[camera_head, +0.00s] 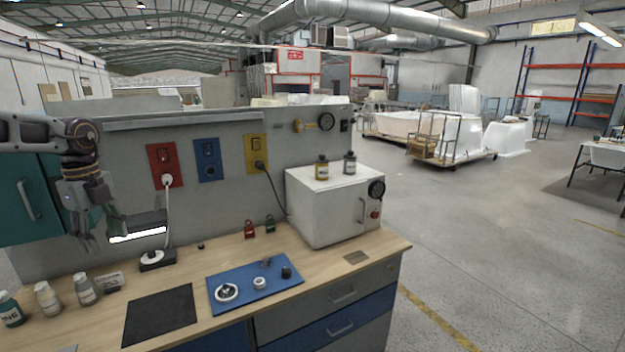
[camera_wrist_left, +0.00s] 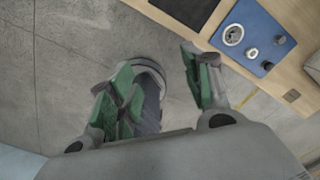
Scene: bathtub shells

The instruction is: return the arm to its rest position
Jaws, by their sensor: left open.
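My right arm and gripper are in neither view.
The bench (camera_head: 340,262) holds bottles (camera_head: 48,298), a black mat (camera_head: 160,315), a blue tray (camera_head: 256,284) with small round parts, padlocks (camera_head: 249,229) and a white box (camera_head: 333,205). Open floor lies right.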

